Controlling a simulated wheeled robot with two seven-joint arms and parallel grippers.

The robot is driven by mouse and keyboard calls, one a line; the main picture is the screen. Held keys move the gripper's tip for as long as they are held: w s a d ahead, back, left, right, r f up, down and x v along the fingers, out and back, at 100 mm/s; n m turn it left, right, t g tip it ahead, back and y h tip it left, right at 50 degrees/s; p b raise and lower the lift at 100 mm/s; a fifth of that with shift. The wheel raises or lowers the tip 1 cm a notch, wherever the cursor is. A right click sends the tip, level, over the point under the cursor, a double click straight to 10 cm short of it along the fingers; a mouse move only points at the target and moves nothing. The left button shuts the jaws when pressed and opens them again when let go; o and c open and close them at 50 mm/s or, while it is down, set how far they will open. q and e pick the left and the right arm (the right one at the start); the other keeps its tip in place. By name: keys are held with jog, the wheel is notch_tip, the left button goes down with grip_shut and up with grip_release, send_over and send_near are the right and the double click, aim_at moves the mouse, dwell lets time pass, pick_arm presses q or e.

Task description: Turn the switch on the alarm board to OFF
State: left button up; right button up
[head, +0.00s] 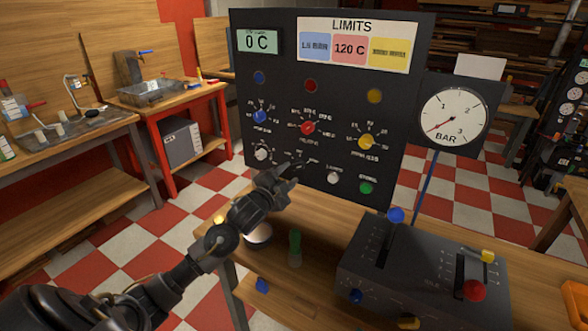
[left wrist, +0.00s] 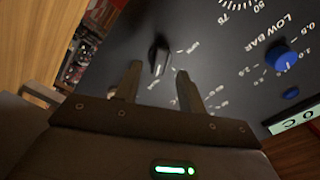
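The alarm board (head: 330,110) is a dark upright panel on the wooden table, headed by a LIMITS card. In the left wrist view the board (left wrist: 225,60) appears turned round, and a black switch knob (left wrist: 159,56) stands out from it with small white labels around it, too small to read. My left gripper (head: 291,173) is in front of the board's lower left part. In the left wrist view its two fingers (left wrist: 158,76) are apart, with the black knob just beyond their tips, roughly between them. I cannot tell if they touch it. My right gripper is not in view.
Blue (head: 260,117), red (head: 308,128) and yellow (head: 366,142) dials sit above a white knob (head: 262,154) and a green button (head: 366,187). A BAR gauge (head: 453,115) stands to the right. A dark lever box (head: 425,265) occupies the table's front right.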

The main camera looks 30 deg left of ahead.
aim_at(296, 168)
pick_arm(q)
jog(key=shift+w, duration=1.8)
jog(key=c, duration=0.9)
grip_shut()
